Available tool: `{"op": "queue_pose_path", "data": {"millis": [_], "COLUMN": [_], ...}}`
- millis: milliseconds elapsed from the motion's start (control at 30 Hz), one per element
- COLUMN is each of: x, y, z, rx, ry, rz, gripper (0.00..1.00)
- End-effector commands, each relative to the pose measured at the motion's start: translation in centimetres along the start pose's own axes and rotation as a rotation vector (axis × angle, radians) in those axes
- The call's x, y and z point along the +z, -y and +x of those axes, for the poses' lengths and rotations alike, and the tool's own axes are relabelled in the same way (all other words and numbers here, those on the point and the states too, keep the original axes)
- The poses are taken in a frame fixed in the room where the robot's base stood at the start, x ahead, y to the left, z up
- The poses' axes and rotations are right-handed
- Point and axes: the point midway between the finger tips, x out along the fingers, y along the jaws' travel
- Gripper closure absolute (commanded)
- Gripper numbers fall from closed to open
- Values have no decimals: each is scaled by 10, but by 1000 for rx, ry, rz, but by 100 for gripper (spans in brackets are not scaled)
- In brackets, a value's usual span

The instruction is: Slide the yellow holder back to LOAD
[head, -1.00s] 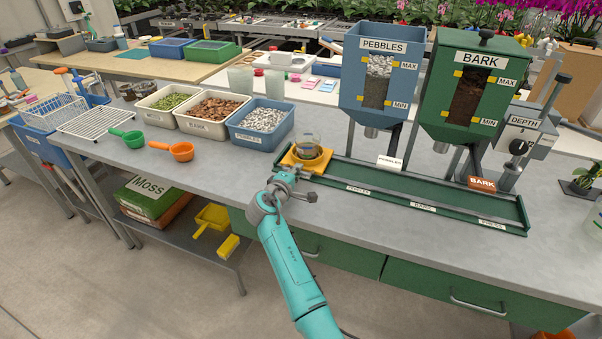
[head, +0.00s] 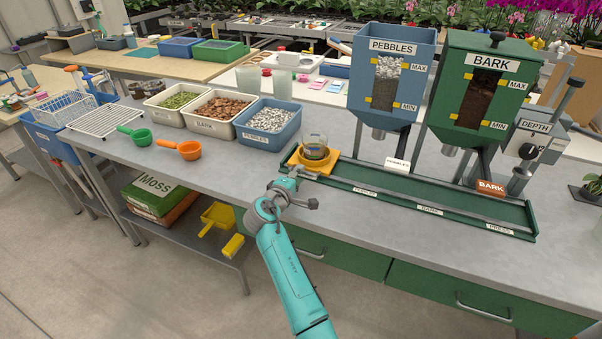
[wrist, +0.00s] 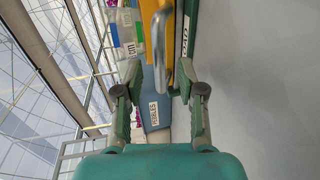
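The yellow holder (head: 303,166) sits at the left end of the green rail (head: 425,207). A clear glass jar (head: 315,146) with a dark band low down stands on it. In the wrist view the holder's yellow side (wrist: 179,22) and its pale handle bar (wrist: 158,50) show close up, beside a partly hidden label that seems to read LOAD (wrist: 186,36). My gripper (wrist: 160,92) is open, its two fingers on either side of the handle's line with gaps to it. In the head view my gripper (head: 298,174) is at the holder's front left; its fingertips are hard to make out.
The PEBBLES hopper (head: 391,70) and BARK hopper (head: 483,85) stand behind the rail. The PEBBLES bin (head: 262,140) and an orange scoop (head: 188,151) lie left of the holder. Rail labels read PEBBLES, BARK and PRESS. The bench front is clear.

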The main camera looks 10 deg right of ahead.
Motion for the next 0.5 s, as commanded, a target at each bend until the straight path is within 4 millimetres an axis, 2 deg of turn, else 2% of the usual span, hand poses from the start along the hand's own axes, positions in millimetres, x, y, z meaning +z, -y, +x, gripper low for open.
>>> {"op": "queue_pose_path", "data": {"millis": [33,200,333,500], "x": [-1,-2,-2,-1], "y": [1,0,0,1], "z": [-12,-46,-67,-83], "rx": [1,1,0,0], "ry": [-4,-5,-5,-4], "rz": [1,1,0,0], "gripper": [61,61,61,61]}}
